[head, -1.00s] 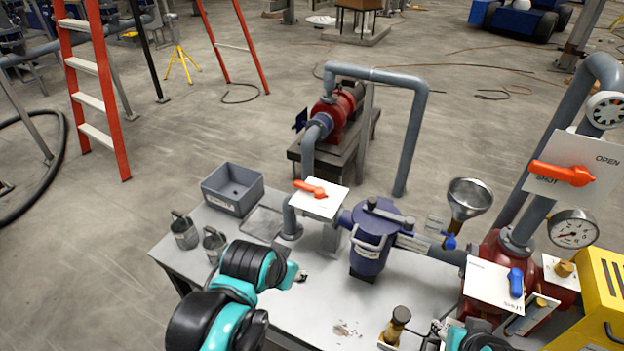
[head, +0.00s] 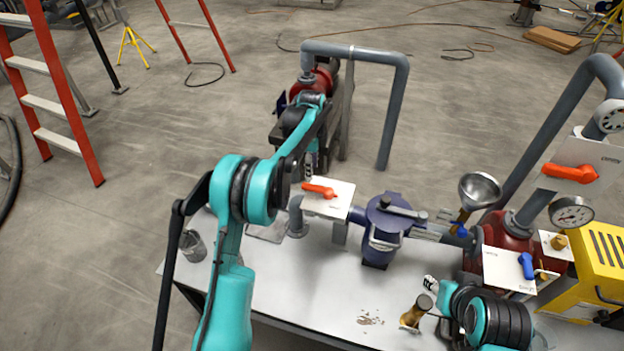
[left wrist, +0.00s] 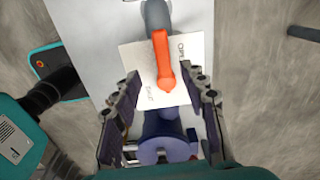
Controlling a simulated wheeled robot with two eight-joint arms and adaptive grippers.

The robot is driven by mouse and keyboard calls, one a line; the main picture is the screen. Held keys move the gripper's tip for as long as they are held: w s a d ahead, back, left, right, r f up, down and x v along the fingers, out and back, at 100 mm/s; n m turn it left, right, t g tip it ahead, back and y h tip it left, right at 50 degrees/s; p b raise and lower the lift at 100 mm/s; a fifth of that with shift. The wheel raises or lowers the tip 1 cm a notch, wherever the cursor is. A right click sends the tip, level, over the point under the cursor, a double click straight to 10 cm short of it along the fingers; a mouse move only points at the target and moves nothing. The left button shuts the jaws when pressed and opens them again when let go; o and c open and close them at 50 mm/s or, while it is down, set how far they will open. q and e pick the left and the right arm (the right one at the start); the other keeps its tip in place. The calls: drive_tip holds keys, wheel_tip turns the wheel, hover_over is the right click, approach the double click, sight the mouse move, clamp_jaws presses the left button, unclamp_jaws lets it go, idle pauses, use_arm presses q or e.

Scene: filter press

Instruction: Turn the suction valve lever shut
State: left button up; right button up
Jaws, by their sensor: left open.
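The orange lever (head: 319,190) lies across a white valve plate (head: 342,203) on the pipe left of the blue strainer (head: 382,232). In the left wrist view the lever (left wrist: 161,60) runs down the plate (left wrist: 135,60), which has OPEN printed at the right and SHUT near the bottom. My left gripper (head: 311,168) is just behind the plate in the head view, its fingertips partly hidden. In the left wrist view its fingers (left wrist: 160,84) are spread on either side of the lever's tip, apparently not touching it. My right gripper (head: 432,288) is low over the bench, its jaws unclear.
Another orange lever (head: 570,172) and a blue lever (head: 526,265) sit on plates at the right. A funnel (head: 480,190), gauge (head: 572,214) and yellow box (head: 600,262) crowd that side. A metal cup (head: 192,245) stands at the bench's left.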

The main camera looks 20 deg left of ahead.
sight(312, 186)
use_arm(q)
drive_tip(key=shift+w+a+f+m, duration=0.1)
drive_tip(key=shift+w+f+m, duration=0.2)
drive_tip(key=shift+f, duration=0.55)
wheel_tip(312, 186, down, 7)
drive_tip(key=shift+f+b, duration=0.15)
drive_tip(key=shift+b, duration=0.65)
clamp_jaws()
